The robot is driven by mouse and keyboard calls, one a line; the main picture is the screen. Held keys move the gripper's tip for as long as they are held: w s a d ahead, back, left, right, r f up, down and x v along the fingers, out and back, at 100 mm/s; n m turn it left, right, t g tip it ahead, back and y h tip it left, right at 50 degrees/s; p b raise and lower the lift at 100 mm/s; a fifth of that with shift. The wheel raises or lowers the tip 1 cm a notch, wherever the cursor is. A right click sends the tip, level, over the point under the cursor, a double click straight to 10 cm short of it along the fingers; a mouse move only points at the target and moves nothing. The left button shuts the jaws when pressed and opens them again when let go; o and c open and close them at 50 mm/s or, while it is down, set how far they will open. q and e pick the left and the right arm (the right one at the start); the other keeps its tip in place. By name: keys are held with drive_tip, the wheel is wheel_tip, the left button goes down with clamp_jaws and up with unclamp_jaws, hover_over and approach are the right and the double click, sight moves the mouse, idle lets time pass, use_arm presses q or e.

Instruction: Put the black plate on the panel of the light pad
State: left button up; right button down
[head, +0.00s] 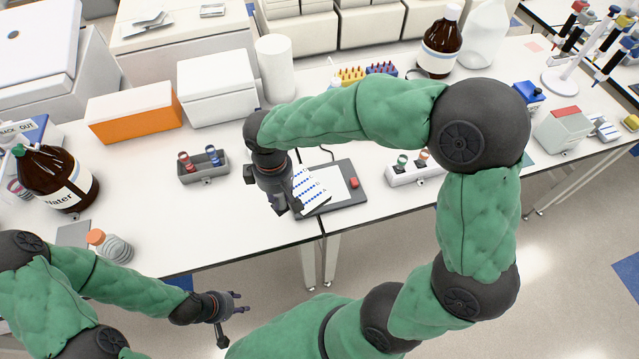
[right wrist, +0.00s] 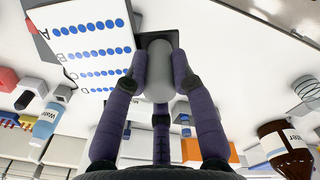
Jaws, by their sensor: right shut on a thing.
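A plate with a white face, rows of blue dots and dark edges (head: 308,189) is in my right gripper (head: 287,207). It hangs tilted over the left part of the light pad (head: 350,200), a dark grey slab with a red button. The pad's white panel (head: 336,183) shows beside the plate, which covers its left part. Whether plate and panel touch is unclear. My left gripper (head: 234,308) is open and empty, off the table's front edge.
A grey rack with red and blue tubes (head: 204,172) stands left of the pad. A white tube rack (head: 408,174) stands to its right. A brown water bottle (head: 58,180) and an orange-capped bottle (head: 110,245) are at the left. Bench between is clear.

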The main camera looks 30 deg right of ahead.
sight(297, 181)
drive_tip(key=w+d+f, duration=0.1)
drive_tip(key=d, duration=0.1)
drive_tip(key=w+d+f, duration=0.1)
drive_tip(key=d, duration=0.1)
drive_tip(key=w+d+f, duration=0.1)
drive_tip(key=d, duration=0.1)
drive_tip(key=shift+w+d+f+b, duration=0.25)
drive_tip(key=shift+w+f+b, duration=0.05)
drive_tip(key=shift+w+b, duration=0.1)
drive_tip(key=d+f, duration=0.1)
drive_tip(key=w+d+f, duration=0.1)
drive_tip(key=f, duration=0.1)
drive_tip(key=w+d+f, duration=0.1)
drive_tip(key=shift+f+b, duration=0.3)
drive_tip(key=shift+b, duration=0.1)
drive_tip(key=shift+w+d+f+b, duration=0.1)
drive_tip(key=shift+d+f+b, duration=0.1)
drive_tip(key=shift+f, duration=0.75)
drive_tip(key=shift+w+d+f+b, duration=0.1)
drive_tip(key=shift+d+f+b, duration=0.1)
drive_tip(key=shift+f, duration=0.75)
drive_tip(key=shift+f, duration=0.2)
drive_tip(key=c, duration=1)
unclamp_jaws()
drive_tip(key=shift+a, duration=0.1)
drive_tip(key=shift+r, duration=0.15)
